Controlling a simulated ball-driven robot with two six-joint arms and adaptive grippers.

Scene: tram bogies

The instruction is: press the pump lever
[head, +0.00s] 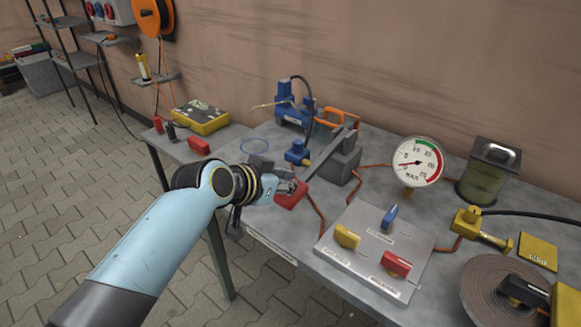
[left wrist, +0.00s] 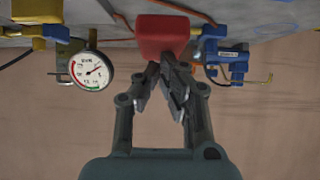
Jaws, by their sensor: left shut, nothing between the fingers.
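The pump lever is a grey bar (head: 325,157) that slopes down from a grey pump block (head: 340,166) to a red grip (head: 291,198). The red grip also shows in the left wrist view (left wrist: 162,36), at the top middle. My left gripper (head: 293,186) is shut and empty, right at the red grip. In the left wrist view its fingertips (left wrist: 170,70) overlap the lower edge of the grip; I cannot tell whether they touch it. My right gripper is not in view.
A round pressure gauge (head: 416,162) stands right of the pump. A grey panel (head: 350,262) with blue, yellow and red knobs lies in front. Blue fittings (head: 297,152) and a blue valve unit (head: 290,112) stand behind the lever. A coiled hose (head: 485,300) lies at lower right.

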